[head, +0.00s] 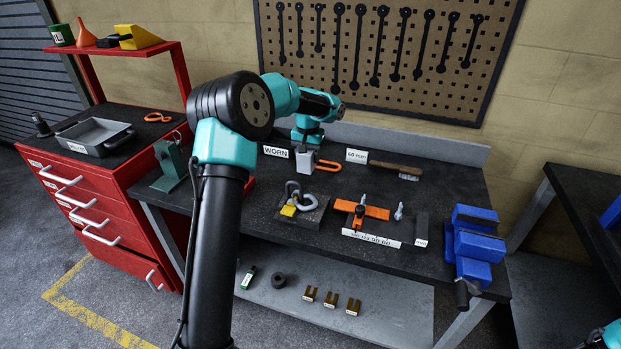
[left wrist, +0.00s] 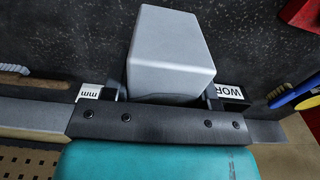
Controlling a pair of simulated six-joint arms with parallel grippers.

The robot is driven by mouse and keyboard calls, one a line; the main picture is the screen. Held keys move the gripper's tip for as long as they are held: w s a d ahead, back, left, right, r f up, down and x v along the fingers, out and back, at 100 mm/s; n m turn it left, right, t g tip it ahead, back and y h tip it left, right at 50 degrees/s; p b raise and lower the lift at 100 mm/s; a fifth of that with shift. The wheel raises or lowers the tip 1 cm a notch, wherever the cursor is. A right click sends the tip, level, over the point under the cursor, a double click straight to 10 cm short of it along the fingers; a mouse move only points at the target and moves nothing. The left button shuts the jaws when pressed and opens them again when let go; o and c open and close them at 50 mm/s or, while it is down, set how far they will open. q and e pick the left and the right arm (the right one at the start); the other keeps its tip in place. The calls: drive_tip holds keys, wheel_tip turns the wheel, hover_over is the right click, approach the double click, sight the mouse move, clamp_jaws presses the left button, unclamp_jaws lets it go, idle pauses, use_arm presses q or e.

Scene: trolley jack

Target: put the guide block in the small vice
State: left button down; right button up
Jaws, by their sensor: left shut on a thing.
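A pale grey block (head: 305,161), which I take to be the guide block, is under my left gripper (head: 306,150) at the back of the dark bench. In the left wrist view the block (left wrist: 170,55) sits between the two fingers of my left gripper (left wrist: 165,92), which is shut on it. I cannot tell whether its underside touches the bench top. A blue vice (head: 474,245) stands at the right front edge of the bench, well away from the block. My right gripper is out of view.
An orange hook (head: 328,166) lies just right of the block. A WORN label (head: 276,152), a brush (head: 395,168), a shackle on a plate (head: 300,205), an orange bar (head: 362,208) and a dark block (head: 421,226) are on the bench. A green device (head: 171,165) stands at left.

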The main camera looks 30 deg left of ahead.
use_arm(q)
drive_tip(key=shift+f, duration=1.9)
drive_tip(key=shift+f, duration=2.55)
drive_tip(key=shift+f, duration=0.1)
drive_tip(key=shift+c, duration=2)
unclamp_jaws()
wheel_tip(320, 180, up, 12)
drive_tip(key=shift+r, duration=0.1)
drive_tip(key=shift+o, duration=0.3)
